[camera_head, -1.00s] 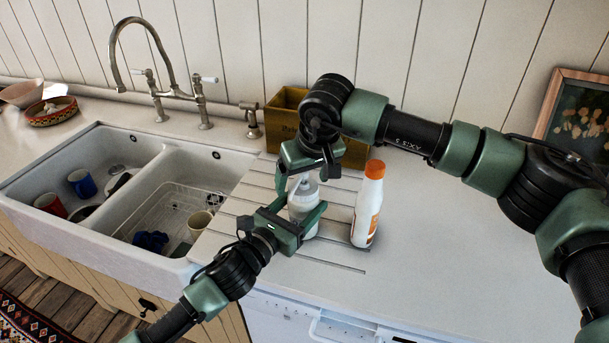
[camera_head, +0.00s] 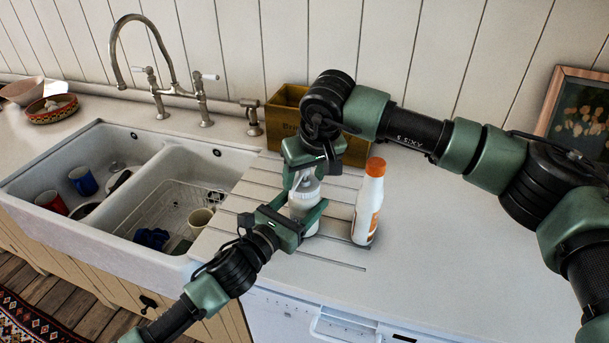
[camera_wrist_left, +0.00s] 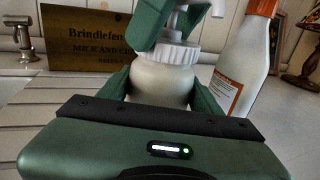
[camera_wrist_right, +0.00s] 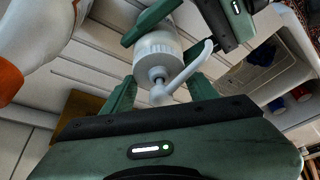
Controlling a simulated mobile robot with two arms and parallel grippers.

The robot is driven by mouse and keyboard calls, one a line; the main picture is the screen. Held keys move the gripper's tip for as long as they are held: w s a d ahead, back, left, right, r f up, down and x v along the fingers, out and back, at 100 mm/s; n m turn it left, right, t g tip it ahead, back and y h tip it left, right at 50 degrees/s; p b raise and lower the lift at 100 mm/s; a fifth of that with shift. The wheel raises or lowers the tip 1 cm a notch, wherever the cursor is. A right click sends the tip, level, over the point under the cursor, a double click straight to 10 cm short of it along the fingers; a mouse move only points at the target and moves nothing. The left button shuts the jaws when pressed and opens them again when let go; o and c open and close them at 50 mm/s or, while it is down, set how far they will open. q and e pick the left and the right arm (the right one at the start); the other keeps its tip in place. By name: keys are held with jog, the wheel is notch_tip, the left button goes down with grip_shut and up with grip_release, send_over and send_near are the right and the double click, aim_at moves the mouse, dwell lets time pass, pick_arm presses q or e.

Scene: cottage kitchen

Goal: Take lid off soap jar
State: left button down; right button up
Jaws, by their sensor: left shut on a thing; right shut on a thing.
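The soap jar (camera_head: 303,207) is a white jar standing upright on the grooved drainboard; its body also shows in the left wrist view (camera_wrist_left: 160,86). Its white ribbed lid (camera_wrist_left: 172,52) with a pump sits on the jar's neck; the lid shows from above in the right wrist view (camera_wrist_right: 157,48). My left gripper (camera_head: 306,219) is shut around the jar's body from the front. My right gripper (camera_head: 305,178) reaches down from above and is shut on the lid, its fingers either side of the pump. The fingers partly hide the lid.
A white bottle with an orange cap (camera_head: 369,205) stands close to the right of the jar. A wooden box (camera_head: 277,118) is behind. The double sink (camera_head: 110,190) with cups lies to the left. The counter at right is clear beneath my right arm.

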jog(key=shift+r, duration=0.1)
jog(key=shift+r, duration=1)
jog(key=shift+r, duration=2.05)
pick_arm(q)
jog(key=shift+c, duration=1.2)
grip_release()
pick_arm(e)
jog(key=shift+f, duration=0.1)
